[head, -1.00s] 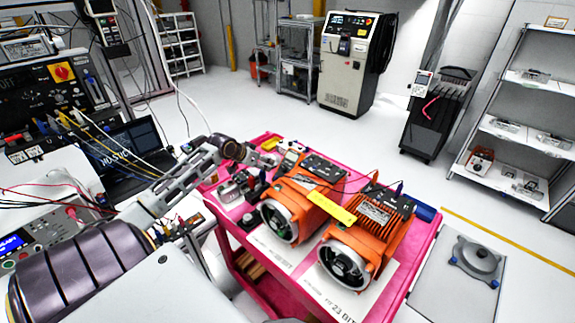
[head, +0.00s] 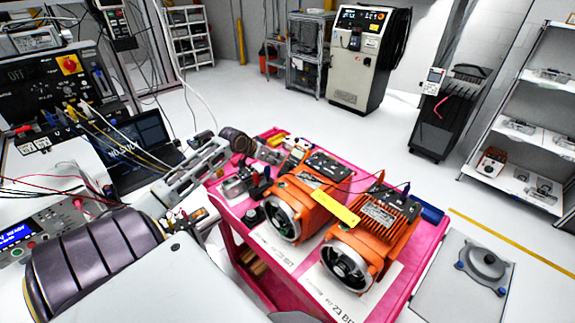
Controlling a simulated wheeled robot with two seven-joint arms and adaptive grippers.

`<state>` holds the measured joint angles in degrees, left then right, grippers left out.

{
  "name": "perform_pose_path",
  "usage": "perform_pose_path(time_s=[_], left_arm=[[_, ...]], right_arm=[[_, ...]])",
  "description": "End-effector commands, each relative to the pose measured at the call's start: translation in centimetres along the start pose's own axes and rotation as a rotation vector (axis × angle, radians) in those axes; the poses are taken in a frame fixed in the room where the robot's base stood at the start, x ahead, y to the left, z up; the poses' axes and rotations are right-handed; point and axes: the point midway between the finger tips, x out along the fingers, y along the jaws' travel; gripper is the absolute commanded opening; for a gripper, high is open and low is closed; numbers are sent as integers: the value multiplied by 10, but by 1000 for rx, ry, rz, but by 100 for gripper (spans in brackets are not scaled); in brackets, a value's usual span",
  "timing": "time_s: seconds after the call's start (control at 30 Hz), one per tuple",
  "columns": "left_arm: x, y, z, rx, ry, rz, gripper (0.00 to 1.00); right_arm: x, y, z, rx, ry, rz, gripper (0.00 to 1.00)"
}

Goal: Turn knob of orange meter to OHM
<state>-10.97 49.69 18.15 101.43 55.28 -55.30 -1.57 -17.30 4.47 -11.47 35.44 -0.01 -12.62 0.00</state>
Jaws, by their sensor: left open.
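A small yellow-orange thing (head: 277,139) lies at the back left corner of the pink cart (head: 428,262). My left arm reaches in from the left over the bench and bends at a dark joint above the cart's left edge. My left gripper (head: 268,155) is just beyond that joint, close in the picture to the yellow-orange thing, open. Contact cannot be told. My right gripper is not in view.
Two orange motors (head: 372,238) fill the cart's middle, with a yellow strip (head: 335,208) between them. A black test panel (head: 62,92) with a red-orange knob, a laptop (head: 140,145) and loose cables crowd the left. Open floor lies behind the cart.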

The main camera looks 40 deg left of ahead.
Motion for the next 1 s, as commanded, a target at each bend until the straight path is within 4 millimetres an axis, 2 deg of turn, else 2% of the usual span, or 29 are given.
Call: perform_pose_path(time_s=[1.0], left_arm=[[74,0,-1,0,0,0,49]], right_arm=[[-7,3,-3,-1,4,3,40]])
